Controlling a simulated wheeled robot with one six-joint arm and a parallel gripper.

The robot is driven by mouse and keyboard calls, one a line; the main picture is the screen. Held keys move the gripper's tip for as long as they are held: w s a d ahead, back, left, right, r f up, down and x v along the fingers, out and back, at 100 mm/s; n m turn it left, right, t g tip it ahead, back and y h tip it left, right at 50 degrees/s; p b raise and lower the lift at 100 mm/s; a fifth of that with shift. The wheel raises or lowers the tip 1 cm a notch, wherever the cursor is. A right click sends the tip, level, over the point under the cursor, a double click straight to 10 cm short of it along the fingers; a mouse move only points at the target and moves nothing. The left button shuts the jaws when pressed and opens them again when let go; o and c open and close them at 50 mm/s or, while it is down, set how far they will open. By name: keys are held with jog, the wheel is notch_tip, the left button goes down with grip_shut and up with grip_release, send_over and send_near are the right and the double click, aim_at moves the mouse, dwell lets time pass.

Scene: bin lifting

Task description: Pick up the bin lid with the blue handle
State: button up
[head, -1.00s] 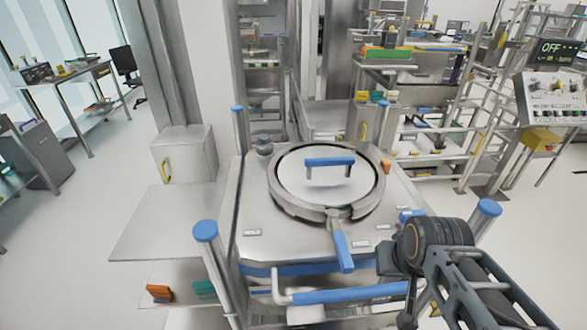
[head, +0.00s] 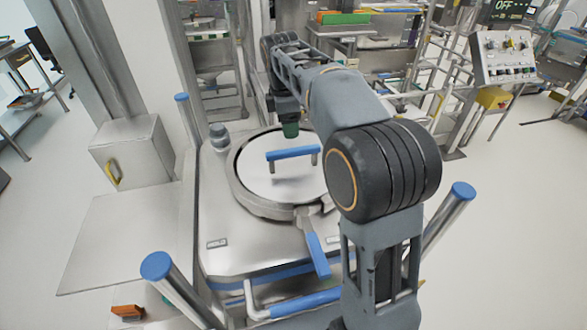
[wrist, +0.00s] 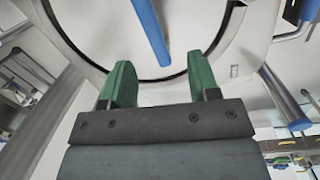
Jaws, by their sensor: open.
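The round bin lid (head: 262,185) is pale and sits within a metal ring on top of the steel cart. Its raised blue handle (head: 292,153) stands on two short posts. My gripper (head: 290,130) is above the far part of the lid, behind the handle in the head view. In the wrist view the two green fingers of my gripper (wrist: 161,82) are spread apart with nothing between them. The blue handle (wrist: 152,30) lies just beyond the fingertips there, roughly lengthwise to the fingers. The lid (wrist: 105,30) also shows in that view.
A clamp lever with a blue grip (head: 317,254) sticks out from the ring's front. Blue-capped posts (head: 157,266) stand at the cart's corners. A metal box with a yellow handle (head: 132,155) is at left. Shelving stands behind.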

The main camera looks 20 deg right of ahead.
aim_at(294, 156)
jog(key=shift+w+f+n, duration=0.3)
jog(key=shift+w+n, duration=0.5)
jog(key=shift+w, duration=0.1)
jog(key=f, duration=0.7)
jog(key=shift+w+d+f, duration=0.15)
jog(key=shift+d, duration=0.25)
jog(key=shift+d+f+p, duration=0.25)
jog(key=shift+f, duration=1.2)
jog(key=shift+d+f+p, duration=0.2)
jog(key=shift+f+p, duration=0.05)
jog(key=shift+f, duration=1.2)
jog(key=shift+f, duration=0.1)
grip_shut()
